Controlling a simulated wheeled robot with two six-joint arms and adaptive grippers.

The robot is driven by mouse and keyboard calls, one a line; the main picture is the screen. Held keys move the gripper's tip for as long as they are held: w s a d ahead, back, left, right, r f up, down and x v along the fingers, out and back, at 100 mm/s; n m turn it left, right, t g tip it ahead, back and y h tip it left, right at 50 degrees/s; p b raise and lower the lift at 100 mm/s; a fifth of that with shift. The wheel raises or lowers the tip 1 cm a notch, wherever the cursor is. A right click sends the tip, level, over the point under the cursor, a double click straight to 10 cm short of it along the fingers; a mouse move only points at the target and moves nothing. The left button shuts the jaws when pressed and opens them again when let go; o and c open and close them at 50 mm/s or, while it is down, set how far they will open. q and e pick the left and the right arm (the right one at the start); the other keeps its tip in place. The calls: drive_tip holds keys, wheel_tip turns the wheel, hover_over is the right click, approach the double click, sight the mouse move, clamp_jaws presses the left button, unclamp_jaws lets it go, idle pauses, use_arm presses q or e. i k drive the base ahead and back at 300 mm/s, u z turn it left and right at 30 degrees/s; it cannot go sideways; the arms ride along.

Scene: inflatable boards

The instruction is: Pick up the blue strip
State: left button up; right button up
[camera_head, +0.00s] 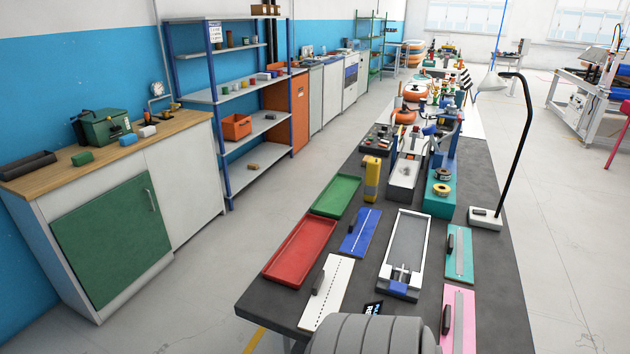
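A blue strip (367,226), flat with a pale dashed line along it, lies on the dark table (388,212) left of its middle. A dark handle-like piece (351,226) sits on its left side. The strip lies between the green tray and the white-framed grey fixture. Neither of my grippers shows in the head view, so whether they are open or shut is hidden.
A red tray (300,252) and a green tray (336,195) lie left of the strip. A white strip (334,290) is nearer. A white-framed fixture (407,240) stands right. A yellow upright object (372,178) stands behind. A black lamp (516,140) rises at the right edge.

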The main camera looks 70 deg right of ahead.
sight(362, 227)
drive_tip(key=i, duration=0.35)
drive_tip(key=z, duration=3.1)
